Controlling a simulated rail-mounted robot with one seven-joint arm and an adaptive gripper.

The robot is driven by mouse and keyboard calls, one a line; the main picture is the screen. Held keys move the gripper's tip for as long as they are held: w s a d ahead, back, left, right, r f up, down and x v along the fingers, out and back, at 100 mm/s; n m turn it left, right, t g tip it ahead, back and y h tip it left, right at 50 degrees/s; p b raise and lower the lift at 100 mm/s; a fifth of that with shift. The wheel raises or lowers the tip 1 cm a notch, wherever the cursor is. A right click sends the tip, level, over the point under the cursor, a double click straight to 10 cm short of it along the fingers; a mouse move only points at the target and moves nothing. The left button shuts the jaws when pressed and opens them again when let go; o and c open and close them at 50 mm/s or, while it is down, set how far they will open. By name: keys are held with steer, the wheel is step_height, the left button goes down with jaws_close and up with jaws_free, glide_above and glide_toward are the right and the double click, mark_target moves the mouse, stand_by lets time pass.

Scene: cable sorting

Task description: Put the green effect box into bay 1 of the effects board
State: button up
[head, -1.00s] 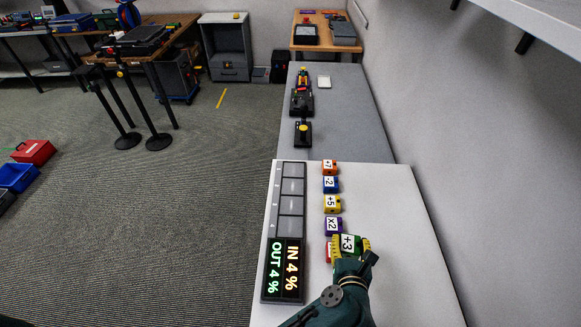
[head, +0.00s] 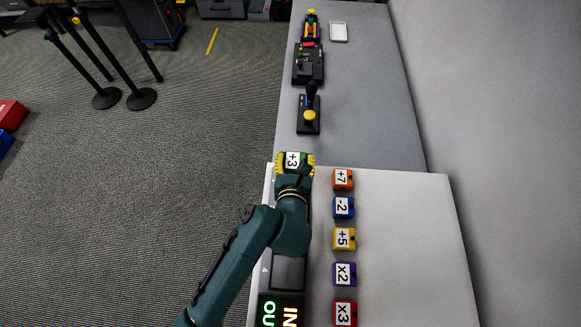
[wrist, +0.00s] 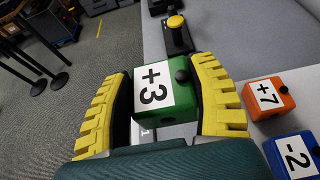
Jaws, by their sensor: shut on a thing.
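The green effect box (head: 292,159), with a white "+3" label, is between the yellow fingers of my gripper (head: 295,163). The wrist view also shows the green box (wrist: 155,92), gripped on both sides and label up. My gripper is at the far end of the dark effects board (head: 288,272), whose bays are mostly hidden under my arm. In the wrist view a small "1" mark shows just below the box, so it is over or in the bay 1 area. I cannot tell whether the box touches the bay floor.
Right of the board stands a column of boxes: orange +7 (head: 343,180), blue -2 (head: 344,207), yellow +5 (head: 344,239), purple x2 (head: 344,274) and red x3 (head: 344,313). A black joystick unit with a yellow button (head: 309,117) stands beyond on the grey table.

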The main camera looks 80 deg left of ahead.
step_height(320, 180, down, 10)
steer(key=b, duration=0.3)
steer(key=shift+r, duration=0.25)
steer(key=o, duration=1.2)
steer(key=shift+f, duration=0.2)
steer(key=shift+o, duration=0.2)
steer(key=shift+r, duration=0.1)
steer(key=shift+d+r, duration=0.2)
steer(key=shift+d, duration=0.05)
steer(key=p+v, duration=0.2)
steer(key=v, duration=0.9)
steer(key=shift+s+d, duration=0.2)
steer(key=shift+d, duration=0.05)
